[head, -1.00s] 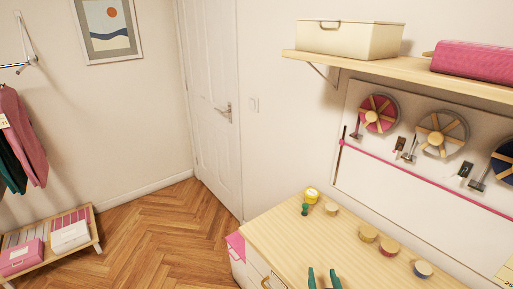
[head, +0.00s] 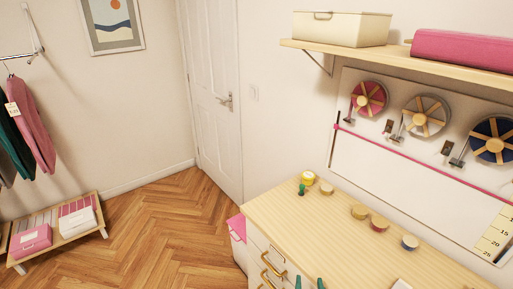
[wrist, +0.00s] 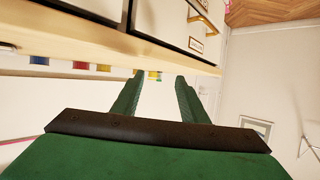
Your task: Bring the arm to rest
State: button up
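My gripper (wrist: 157,80) has two green fingers on a dark bar. In the wrist view the fingers stand apart with nothing held between them. Small yellow and green items show in the background past the tips. In the head view only the tips of my gripper (head: 309,283) show at the bottom edge, in front of the wooden-topped drawer cabinet (head: 270,205). The rest of my arm is out of that view.
The cabinet top holds a yellow tape roll (head: 308,177) and several small spools. Above are a wall shelf (head: 400,60) and a ribbon board (head: 395,165). A low rack (head: 20,268) stands left. The wooden floor (head: 165,225) between is clear.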

jog(key=s+a+f, duration=0.4)
jog(key=s+a, duration=0.1)
jog(key=s, duration=0.3)
jog(key=s+a+f, duration=0.4)
jog(key=s+a, duration=0.1)
jog(key=s, duration=0.2)
jog(key=s+a+r+n+t+y, duration=0.1)
jog(key=s+a+r, duration=0.1)
jog(key=s, duration=0.6)
jog(key=s+a+r+n+t, duration=0.1)
jog(key=s+a+r, duration=0.1)
jog(key=s, duration=0.6)
jog(key=shift+s+a+r+y, duration=0.3)
jog(key=shift+a+y, duration=0.1)
jog(key=shift+a, duration=0.35)
jog(key=shift+s+d, duration=0.1)
jog(key=shift+c, duration=1.1)
jog(key=shift+d, duration=0.1)
